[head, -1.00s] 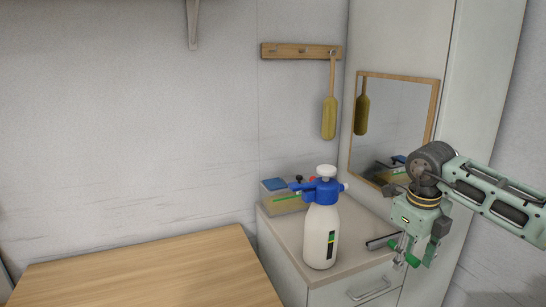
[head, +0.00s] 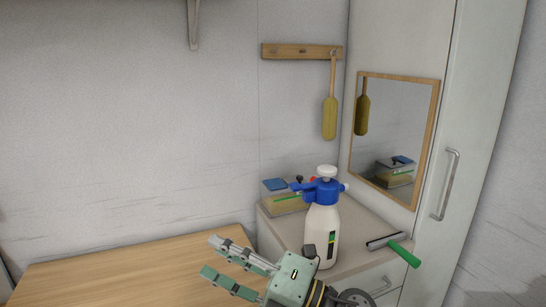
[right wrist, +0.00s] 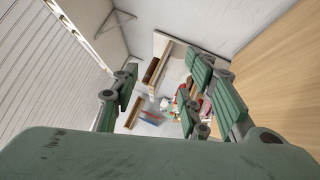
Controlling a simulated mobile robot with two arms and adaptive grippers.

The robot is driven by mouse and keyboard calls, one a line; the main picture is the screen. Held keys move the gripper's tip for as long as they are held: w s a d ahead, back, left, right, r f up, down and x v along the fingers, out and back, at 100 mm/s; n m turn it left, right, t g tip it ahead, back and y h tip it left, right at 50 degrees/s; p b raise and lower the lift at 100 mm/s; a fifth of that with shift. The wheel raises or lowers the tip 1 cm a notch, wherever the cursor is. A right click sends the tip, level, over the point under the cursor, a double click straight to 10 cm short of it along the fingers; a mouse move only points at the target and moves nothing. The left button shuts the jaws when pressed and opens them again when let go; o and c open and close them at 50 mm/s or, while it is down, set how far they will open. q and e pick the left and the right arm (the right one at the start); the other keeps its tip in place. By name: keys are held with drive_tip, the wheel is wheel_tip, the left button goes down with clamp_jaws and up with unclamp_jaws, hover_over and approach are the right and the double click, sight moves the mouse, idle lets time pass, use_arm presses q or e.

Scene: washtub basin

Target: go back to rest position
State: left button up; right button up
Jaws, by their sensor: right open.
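My right gripper (head: 236,269) is low in the head view, in front of the spray bottle and over the near right part of the wooden table (head: 130,272). Its fingers point left, apart, with nothing between them. In the right wrist view the two fingers (right wrist: 160,100) are spread wide and empty. A squeegee with a green handle (head: 404,253) lies on the cabinet top at the right, its handle over the edge, clear of the gripper. My left gripper is not in view.
A white spray bottle with a blue head (head: 322,220) stands on the cabinet top (head: 361,232). A box with a blue item (head: 284,200) sits behind it. A yellow paddle (head: 330,117) hangs from a wall rack (head: 300,52). A mirror (head: 395,140) is on the tall cabinet. The table is bare.

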drive_tip(key=w+d+f+m+t+h, duration=0.25)
drive_tip(key=d+m+t+h, duration=0.4)
drive_tip(key=m, duration=0.35)
drive_tip(key=w+d+f+m+t+h, duration=0.25)
drive_tip(key=d+m+t+h, duration=0.35)
drive_tip(key=m, duration=0.4)
drive_tip(key=s+d+f+m+g+h, duration=0.35)
drive_tip(key=d+f, duration=0.25)
drive_tip(key=f, duration=0.2)
drive_tip(key=s+d+f+m+g+h, duration=0.2)
drive_tip(key=d+f+m+h, duration=0.1)
drive_tip(key=d+f+m, duration=0.3)
drive_tip(key=s+d+f+m+g, duration=0.25)
drive_tip(key=s+f+g, duration=0.4)
drive_tip(key=s, duration=0.65)
drive_tip(key=s+d+f+m+g, duration=0.1)
drive_tip(key=s+d+f+g, duration=0.25)
drive_tip(key=s+f, duration=0.75)
wheel_tip(320, 180, down, 22)
drive_tip(key=s+a+g+p, duration=0.1)
drive_tip(key=s+g, duration=0.1)
drive_tip(key=s+d+f+g+p, duration=0.1)
drive_tip(key=s+d+f, duration=0.2)
drive_tip(key=s+f, duration=1.3)
drive_tip(key=shift+s+f+n+h, duration=0.25)
drive_tip(key=shift+s+n+h, duration=0.15)
drive_tip(key=shift+s, duration=0.1)
